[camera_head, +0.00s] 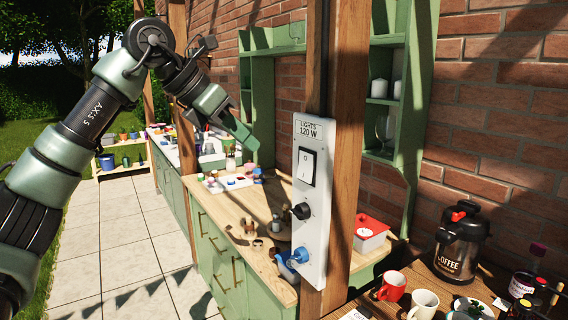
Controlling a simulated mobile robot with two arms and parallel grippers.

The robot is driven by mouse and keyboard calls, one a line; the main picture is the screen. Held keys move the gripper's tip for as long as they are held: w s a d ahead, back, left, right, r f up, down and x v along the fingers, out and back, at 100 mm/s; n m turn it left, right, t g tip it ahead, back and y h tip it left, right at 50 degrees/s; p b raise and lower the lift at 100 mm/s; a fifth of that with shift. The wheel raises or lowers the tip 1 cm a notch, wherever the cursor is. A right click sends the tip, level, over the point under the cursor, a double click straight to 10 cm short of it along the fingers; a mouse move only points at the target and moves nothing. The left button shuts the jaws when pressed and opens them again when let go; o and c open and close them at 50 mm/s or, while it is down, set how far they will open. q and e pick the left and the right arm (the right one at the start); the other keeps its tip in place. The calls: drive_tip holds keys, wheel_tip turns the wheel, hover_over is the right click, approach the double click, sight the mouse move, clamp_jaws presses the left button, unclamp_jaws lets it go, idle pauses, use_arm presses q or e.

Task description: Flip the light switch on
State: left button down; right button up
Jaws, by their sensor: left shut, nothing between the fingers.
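The light switch (307,167) is a white rocker in a black frame on a white panel (310,240) marked "LIGHTS 120 W". The panel is fixed to a wooden post (346,130). Below the switch are a black knob (301,211) and a blue knob (299,255). My left gripper (253,144) is shut and empty. It points toward the panel from the left, with its tip at about the height of the switch and apart from it in the picture. I cannot tell which way the rocker is tipped. My right gripper is not in view.
A wooden counter (240,212) with cups and small items stands behind and left of the post. A coffee pot (461,240), a red mug (392,286) and a white mug (423,304) stand on the table at the lower right. Green shelves (398,190) and a brick wall are behind.

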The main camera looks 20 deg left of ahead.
use_arm(q)
drive_tip(key=p, duration=0.2)
approach(303, 175)
wheel_tip(303, 175, down, 3)
drive_tip(key=w, duration=0.1)
drive_tip(key=w+d+f+p, duration=0.1)
drive_tip(key=w+d+p, duration=0.1)
drive_tip(key=shift+w+d+f, duration=0.1)
drive_tip(key=shift+d+f, duration=0.15)
drive_tip(key=shift+f, duration=0.05)
drive_tip(key=shift+f, duration=0.1)
drive_tip(key=shift+w+f+b, duration=0.1)
drive_tip(key=shift+f+b, duration=0.3)
drive_tip(key=shift+b, duration=0.25)
drive_tip(key=shift+r+p, duration=0.3)
drive_tip(key=shift+r, duration=0.2)
